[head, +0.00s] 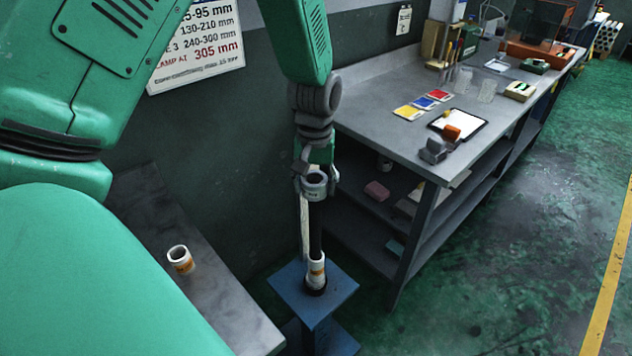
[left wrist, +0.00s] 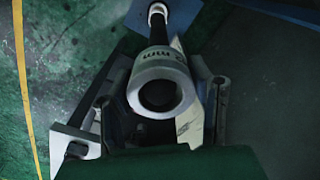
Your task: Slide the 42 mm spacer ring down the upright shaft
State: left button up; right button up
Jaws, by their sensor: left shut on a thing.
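My left gripper (head: 316,186) comes down from above and is shut on a spacer ring (head: 314,180) at the upper end of the black upright shaft (head: 315,232). In the left wrist view the pale ring (left wrist: 160,82) sits between the fingers, with print ending in "mm"; the number is not readable. The shaft (left wrist: 157,32) runs on beyond the ring, roughly in line with it. The ring's bore is dark, so I cannot tell whether the shaft's tip is inside it. A white spacer with an orange mark (head: 316,271) is around the shaft's foot. My right gripper is out of view.
The shaft stands on a blue stand (head: 338,288). A pale upright strip (head: 305,225) is close beside it. Another white ring with an orange label (head: 180,260) is on the grey bench (head: 225,305) at left. A long workbench (head: 390,95) with shelves stands to the right.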

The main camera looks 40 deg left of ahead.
pick_arm(q)
jog(key=o, duration=1.3)
jog(key=shift+a, duration=0.1)
jog(key=shift+o, duration=0.2)
jog(key=shift+r, duration=0.1)
jog(key=shift+d+r, duration=0.2)
jog(key=shift+r, duration=0.1)
notch_tip(320, 180, up, 11)
jog(key=shift+w+a+r, duration=0.1)
